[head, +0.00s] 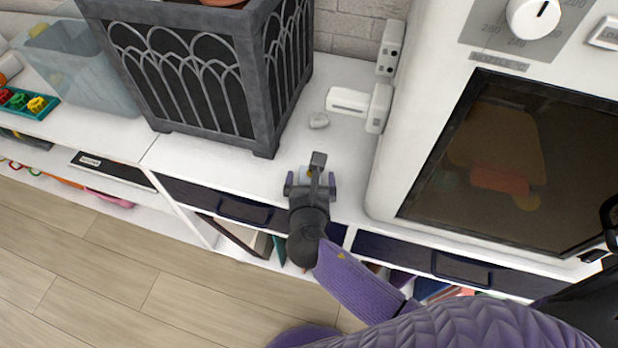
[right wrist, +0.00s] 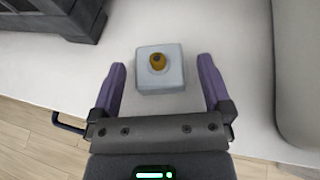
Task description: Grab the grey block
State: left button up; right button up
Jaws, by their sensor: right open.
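The grey block (right wrist: 146,80) is a pale blue-grey square piece with a small round orange-brown piece at the middle of its top. It sits on the white counter, near the front edge. In the head view the block (head: 304,174) is mostly hidden under my right gripper (head: 310,182). In the right wrist view my right gripper (right wrist: 162,82) is open, with one purple finger on each side of the block. Gaps show between the fingers and the block, and its near edge lies between the fingertips. My left gripper is not in view.
A dark grey planter (head: 190,75) with arched panels stands left of the block. A large white machine (head: 385,190) with a dark window stands to the right. A small whitish lump (head: 319,121) and white box-like pieces (head: 348,101) lie behind. Drawers (head: 220,203) run below the counter.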

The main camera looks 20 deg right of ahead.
jog(key=shift+x, duration=0.8)
jog(key=c, duration=1.3)
